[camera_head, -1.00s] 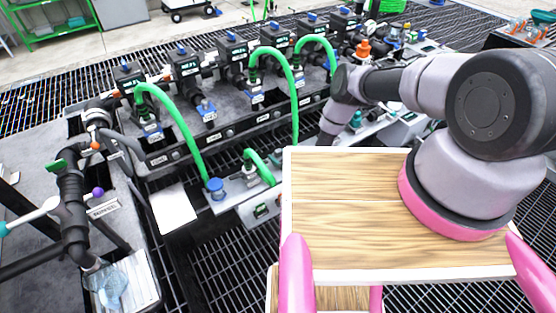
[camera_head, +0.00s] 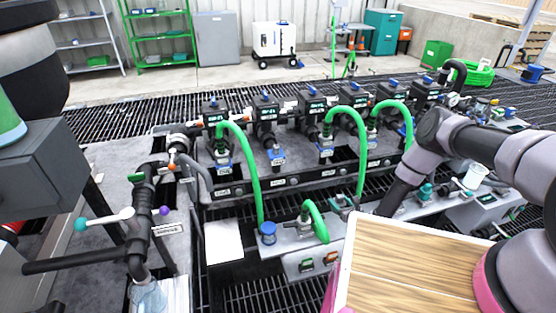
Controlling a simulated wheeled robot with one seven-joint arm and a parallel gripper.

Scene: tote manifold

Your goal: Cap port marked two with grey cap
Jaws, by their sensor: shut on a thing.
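The manifold (camera_head: 300,182) is a dark rail with a row of black valve bodies with blue handles. Its port labels are too small to read, so I cannot tell which is port two. The second valve from the left (camera_head: 266,112) has a blue-collared outlet (camera_head: 277,155) with no hose on it. Green hoses (camera_head: 253,172) run from several other valves. I cannot pick out the grey cap for sure. My forearm reaches down at the right of the manifold. My gripper is hidden behind my wooden top, so its jaws and anything in them do not show.
A control panel (camera_head: 300,262) with buttons, a blue knob (camera_head: 268,232) and a green hose stands in front. A black pipe with a teal-tipped lever (camera_head: 105,219) is at the left. A pale cup (camera_head: 475,175) stands at the right. Green shelving (camera_head: 160,38) is far behind.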

